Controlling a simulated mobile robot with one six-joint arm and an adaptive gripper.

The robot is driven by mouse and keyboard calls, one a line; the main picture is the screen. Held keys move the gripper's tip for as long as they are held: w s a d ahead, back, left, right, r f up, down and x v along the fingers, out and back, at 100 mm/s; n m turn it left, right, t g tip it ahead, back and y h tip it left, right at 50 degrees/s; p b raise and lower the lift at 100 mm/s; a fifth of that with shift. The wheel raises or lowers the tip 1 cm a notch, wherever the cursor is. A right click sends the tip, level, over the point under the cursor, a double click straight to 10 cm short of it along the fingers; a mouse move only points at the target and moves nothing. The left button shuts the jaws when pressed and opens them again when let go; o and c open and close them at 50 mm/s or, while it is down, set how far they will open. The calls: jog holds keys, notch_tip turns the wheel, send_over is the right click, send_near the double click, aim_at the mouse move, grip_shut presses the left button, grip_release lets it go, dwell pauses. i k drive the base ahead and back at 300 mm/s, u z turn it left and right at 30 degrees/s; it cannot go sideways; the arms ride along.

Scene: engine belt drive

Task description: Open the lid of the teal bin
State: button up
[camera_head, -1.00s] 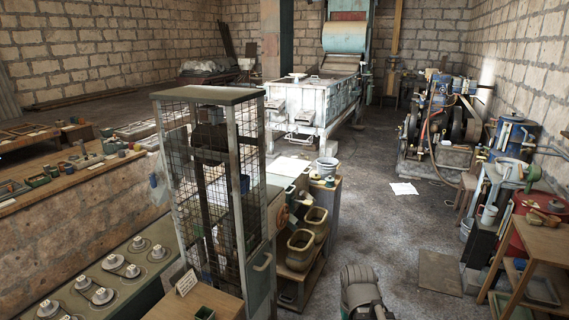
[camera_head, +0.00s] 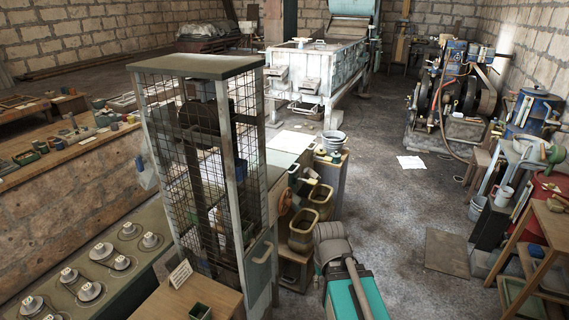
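I cannot make out a teal bin with a lid for sure in this view. A teal block with a grey cylinder and a grey bar shows at the bottom centre, cut by the frame edge. It looks like part of my own body, though I cannot be certain. My gripper is not in view.
A tall mesh cage (camera_head: 228,165) stands left of centre. A wooden workbench (camera_head: 536,225) is at the right. White paper (camera_head: 411,162) and a flat plate (camera_head: 447,252) lie on the otherwise open grey floor (camera_head: 385,210).

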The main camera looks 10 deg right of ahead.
aim_at(282, 159)
jog(key=z, duration=0.05)
jog(key=k, duration=0.65)
jog(key=z, duration=0.4)
jog(key=i, duration=1.75)
jog(key=u, duration=0.1)
